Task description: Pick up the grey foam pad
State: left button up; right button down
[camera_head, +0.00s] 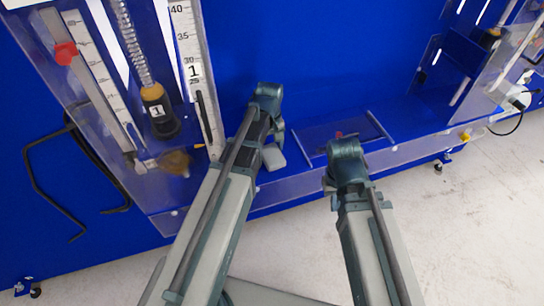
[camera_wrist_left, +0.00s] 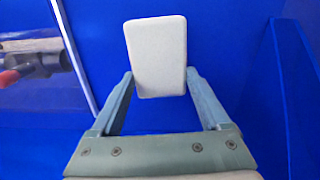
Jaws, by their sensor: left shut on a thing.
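The grey foam pad (camera_wrist_left: 157,55) is a pale rounded block in the left wrist view. My left gripper (camera_wrist_left: 158,80) is shut on it, with one finger against each side of its lower part.
A clear-walled rig with rulers (camera_head: 190,60), a spring (camera_head: 132,45) and a black weight marked 1 (camera_head: 157,110) stands at the left. A clear panel (camera_head: 318,137) lies on the shelf between my wrists. Black bent rods (camera_head: 40,185) hang at far left.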

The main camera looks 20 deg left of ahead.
aim_at(270, 150)
pick_arm(q)
jog(key=shift+r, duration=0.1)
notch_tip(270, 150, up, 10)
jog(key=p, duration=1)
jog(key=o, duration=0.6)
jog(key=c, duration=0.5)
